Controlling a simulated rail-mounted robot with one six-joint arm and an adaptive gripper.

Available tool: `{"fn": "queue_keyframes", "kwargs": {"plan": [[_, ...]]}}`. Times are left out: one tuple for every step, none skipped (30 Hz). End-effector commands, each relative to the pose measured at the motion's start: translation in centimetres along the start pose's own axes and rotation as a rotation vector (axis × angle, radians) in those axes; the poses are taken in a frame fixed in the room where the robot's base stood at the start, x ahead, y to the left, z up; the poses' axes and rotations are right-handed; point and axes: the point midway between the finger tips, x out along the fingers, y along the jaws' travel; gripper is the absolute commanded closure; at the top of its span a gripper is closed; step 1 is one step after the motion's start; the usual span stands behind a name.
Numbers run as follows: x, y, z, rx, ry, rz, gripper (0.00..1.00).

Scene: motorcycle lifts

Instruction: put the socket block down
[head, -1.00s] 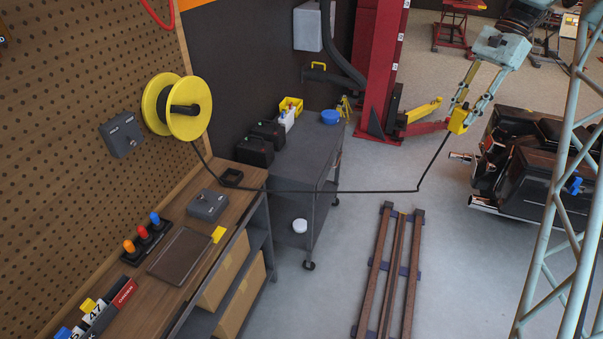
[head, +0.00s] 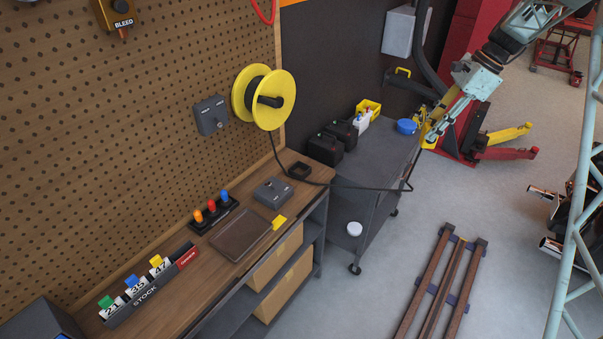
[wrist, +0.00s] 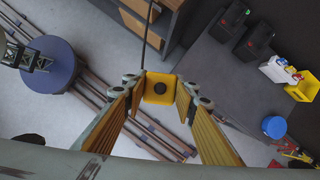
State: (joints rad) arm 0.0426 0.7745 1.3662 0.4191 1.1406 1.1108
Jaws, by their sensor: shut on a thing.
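The yellow socket block (wrist: 158,88) is between the fingers of my gripper (wrist: 160,97) in the wrist view, with a dark round spot on its near face. In the head view, my gripper (head: 433,127) is shut on it above the right side of the grey cart, clear of the workbench. A black cable (head: 370,188) runs from the block, sags past the cart and over the bench, and goes up to the yellow reel (head: 243,95) on the pegboard.
The wooden bench (head: 218,275) holds a grey box (head: 273,191), a brown tray (head: 240,236), several coloured knobs and stock tags. The grey cart (head: 365,165) carries black canisters, white bottles, a yellow bin and a blue bowl (head: 406,126). Brown rails (head: 425,280) lie on the floor.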

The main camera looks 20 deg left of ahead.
Motion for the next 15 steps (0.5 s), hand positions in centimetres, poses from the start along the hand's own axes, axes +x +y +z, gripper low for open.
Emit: {"fn": "queue_keyframes", "kwargs": {"plan": [[0.8,-0.3,1.6,0.011,-0.001,-0.004,0.89],[1.4,-0.6,2.4,0.021,-0.001,-0.008,0.89],[2.0,-0.9,3.4,0.034,0.0,-0.014,0.89],[2.5,-1.1,4.2,0.044,0.0,-0.018,0.89],[3.0,-1.2,5.0,0.053,0.0,-0.021,0.89],[3.7,-1.5,6.0,0.067,-0.001,-0.027,0.89],[4.2,-1.6,6.8,0.077,-0.001,-0.031,0.89],[4.7,-1.9,7.6,0.086,0.0,-0.036,0.89],[5.3,-2.0,8.6,0.1,0.0,-0.04,0.89],[5.9,-2.1,9.4,0.109,0.0,-0.045,0.89],[6.4,-2.2,10.2,0.119,0.0,-0.048,0.89],[7.0,-2.4,11.2,0.132,0.0,-0.054,0.89],[7.5,-2.5,12.0,0.142,0.0,-0.058,0.89],[8.0,-2.6,12.8,0.152,0.0,-0.062,0.89],[8.6,-2.7,13.8,0.165,0.0,-0.068,0.89]]}}
